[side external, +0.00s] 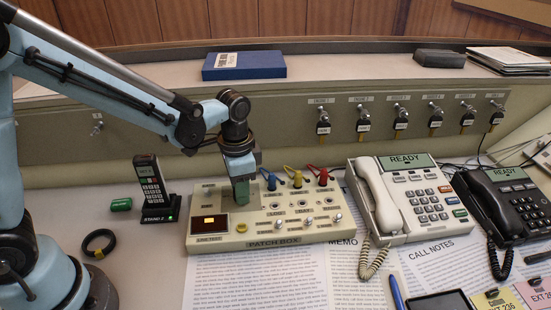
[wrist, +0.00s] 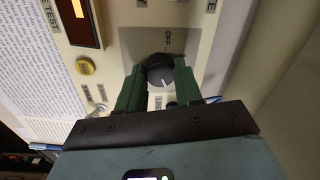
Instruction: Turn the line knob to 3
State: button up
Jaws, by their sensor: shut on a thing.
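The patch box (side external: 312,228) is a cream console on the desk, with a small amber-lit display (side external: 209,220). My gripper (side external: 241,190) points down over its upper left part, and the knob is hidden behind it in the side view. In the wrist view the line knob (wrist: 160,76) is dark and round with a white pointer mark, on a grey plate with "OFF" printed above it. My gripper's green fingers (wrist: 158,85) are shut on the knob, one on each side. The pointer mark is toward the lower right; the numbers around it are not readable.
Blue, yellow and red plugs (side external: 297,178) stand just right of my gripper on the box. A yellow button (wrist: 85,66) and several toggle switches are near the knob. A white phone (side external: 405,198) stands to the right, a handset on its charger (side external: 155,190) to the left.

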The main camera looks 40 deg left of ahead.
jog(key=shift+m, duration=0.7)
jog(key=o, duration=1)
jog(key=shift+o, duration=0.2)
notch_tip(320, 180, up, 12)
jog(key=shift+s+d, duration=0.25)
jog(key=s+a+f+n+t, duration=0.2)
jog(key=s+a+n+t, duration=0.3)
jog(key=s+n, duration=0.3)
jog(key=shift+a+t+h, duration=0.3)
jog(key=shift+a+t, duration=0.05)
jog(key=shift+t, duration=0.55)
